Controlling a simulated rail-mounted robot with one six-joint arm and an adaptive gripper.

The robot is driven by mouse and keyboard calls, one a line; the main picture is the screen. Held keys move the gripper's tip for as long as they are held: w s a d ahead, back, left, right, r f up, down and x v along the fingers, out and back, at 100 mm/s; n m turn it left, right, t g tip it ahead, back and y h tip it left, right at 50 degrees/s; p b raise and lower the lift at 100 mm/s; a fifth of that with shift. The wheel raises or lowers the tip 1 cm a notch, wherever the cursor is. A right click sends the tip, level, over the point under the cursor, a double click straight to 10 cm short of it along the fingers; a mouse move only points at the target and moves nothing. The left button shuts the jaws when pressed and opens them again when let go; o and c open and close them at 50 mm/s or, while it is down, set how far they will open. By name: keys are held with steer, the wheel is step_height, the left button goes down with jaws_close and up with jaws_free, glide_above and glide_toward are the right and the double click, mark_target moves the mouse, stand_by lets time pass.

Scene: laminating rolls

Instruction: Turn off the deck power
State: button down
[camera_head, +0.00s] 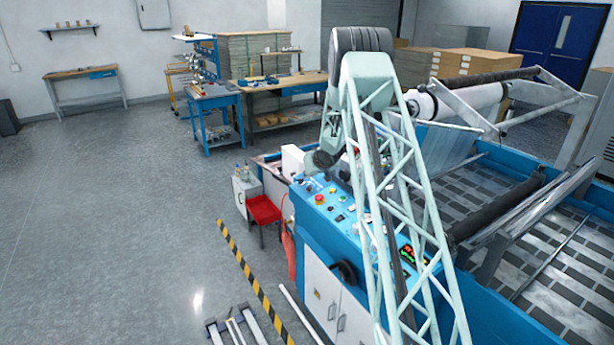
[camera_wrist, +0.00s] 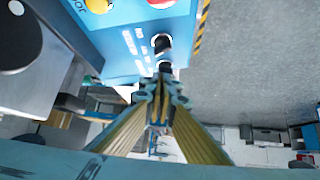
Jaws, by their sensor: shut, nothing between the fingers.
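The blue control panel (camera_head: 345,215) on the machine's near end carries several buttons, a red mushroom button (camera_head: 319,198) and a lit display (camera_head: 412,254). In the wrist view the panel (camera_wrist: 118,40) shows a black rotary knob (camera_wrist: 161,44) beside small white lettering, too small to read. A yellow button (camera_wrist: 97,5) and a red button (camera_wrist: 160,3) are at the top edge. My gripper (camera_wrist: 164,72) is shut and empty, its tips just below the knob in the picture. I cannot tell whether they touch the panel. In the head view my arm hides part of the panel.
A red stool (camera_head: 264,209) and a small cabinet (camera_head: 246,190) stand left of the machine. Yellow-black floor tape (camera_head: 252,282) runs along its side. Rollers (camera_head: 480,98) rise at the right. The floor (camera_head: 120,220) on the left is mostly clear.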

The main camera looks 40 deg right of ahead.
steer(key=shift+d+p+v, duration=0.25)
steer(key=shift+p+v, duration=0.2)
steer(key=shift+v, duration=0.75)
steer(key=shift+r, duration=0.15)
